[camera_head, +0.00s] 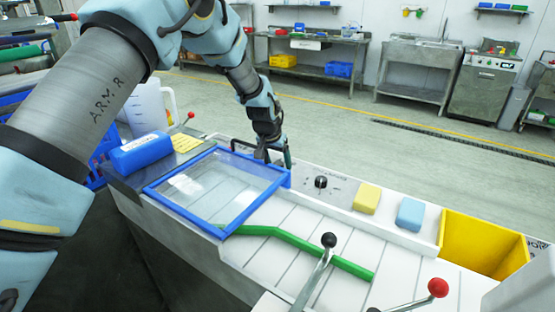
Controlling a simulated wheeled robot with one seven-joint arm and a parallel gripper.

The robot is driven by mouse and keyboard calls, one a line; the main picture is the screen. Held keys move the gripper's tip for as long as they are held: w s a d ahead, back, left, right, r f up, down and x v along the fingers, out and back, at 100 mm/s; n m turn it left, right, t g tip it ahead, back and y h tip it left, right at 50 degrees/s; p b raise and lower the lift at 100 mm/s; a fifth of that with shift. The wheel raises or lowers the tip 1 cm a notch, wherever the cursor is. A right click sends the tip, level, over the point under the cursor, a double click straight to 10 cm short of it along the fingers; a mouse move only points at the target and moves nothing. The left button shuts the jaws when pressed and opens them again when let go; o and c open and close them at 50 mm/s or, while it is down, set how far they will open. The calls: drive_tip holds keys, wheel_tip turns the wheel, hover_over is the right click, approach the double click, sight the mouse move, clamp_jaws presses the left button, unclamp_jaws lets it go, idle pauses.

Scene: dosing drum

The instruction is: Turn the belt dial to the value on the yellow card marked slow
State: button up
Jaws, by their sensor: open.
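A small black dial (320,182) sits on the pale ledge of the machine, with marks around it too small to read. A yellow card (186,143) lies at the left end, partly hidden behind a blue block; its writing is too small to read. My gripper (274,160) points down at the back right corner of the blue-framed clear lid, left of the dial and apart from it. It is open, with nothing seen between its fingers. The lid edge may hide part of its tips.
The blue-framed lid (229,227), a black-knobbed lever (314,277) and a red-knobbed lever (437,288) are in front. A yellow sponge (367,198), a blue sponge (411,214) and a yellow bin (486,246) stand right of the dial. A green rail (310,248) crosses the slatted surface.

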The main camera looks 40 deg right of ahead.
drive_tip(key=shift+f, duration=0.1)
drive_tip(key=shift+c, duration=0.4)
clamp_jaws()
